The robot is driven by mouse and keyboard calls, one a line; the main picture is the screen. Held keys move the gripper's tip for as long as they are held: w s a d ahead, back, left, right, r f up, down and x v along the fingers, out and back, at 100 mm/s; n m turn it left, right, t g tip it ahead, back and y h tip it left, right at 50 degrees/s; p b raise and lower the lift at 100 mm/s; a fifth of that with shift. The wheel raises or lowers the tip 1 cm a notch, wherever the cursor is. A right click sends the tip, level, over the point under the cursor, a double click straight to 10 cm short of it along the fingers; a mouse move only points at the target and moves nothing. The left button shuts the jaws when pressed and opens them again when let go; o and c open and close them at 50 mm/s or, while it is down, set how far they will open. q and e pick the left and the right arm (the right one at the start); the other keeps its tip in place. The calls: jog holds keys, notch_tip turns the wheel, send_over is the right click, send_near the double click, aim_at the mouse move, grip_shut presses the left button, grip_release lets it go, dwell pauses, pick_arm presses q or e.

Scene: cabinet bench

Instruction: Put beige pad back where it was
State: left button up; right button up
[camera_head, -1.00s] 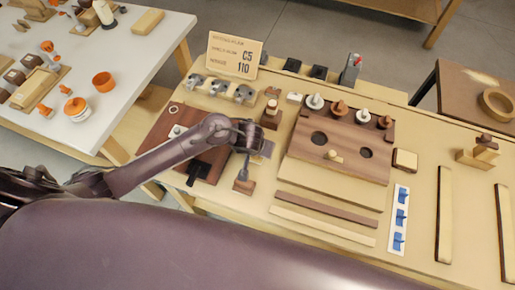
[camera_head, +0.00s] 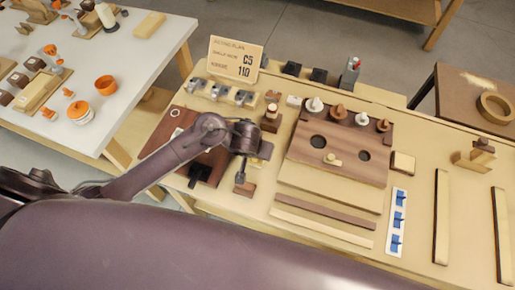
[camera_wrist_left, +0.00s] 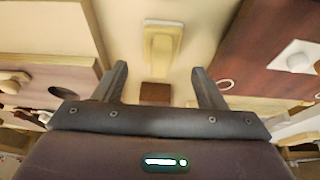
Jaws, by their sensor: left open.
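My left gripper (camera_wrist_left: 160,88) is open and empty above the bench, with its fingers pointing down between the red-brown board and the central panel. In the left wrist view a beige piece (camera_wrist_left: 161,44) on a pale base lies beyond the fingertips, and a small brown block (camera_wrist_left: 155,93) shows between the fingers. A beige-topped block (camera_head: 403,162) lies right of the panel. I cannot tell which beige piece is the pad.
The red-brown board (camera_head: 160,150) lies left of my gripper. The brown panel (camera_head: 320,175) with holes and a knob is to its right. A sign (camera_head: 235,60) stands behind. Long strips (camera_head: 320,228) and a white strip with blue pieces (camera_head: 396,222) lie nearer me.

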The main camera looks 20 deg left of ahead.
pick_arm(q)
jog(key=p+v, duration=0.3)
jog(key=v, duration=0.4)
jog(key=shift+r, duration=0.15)
jog(key=shift+s, duration=0.2)
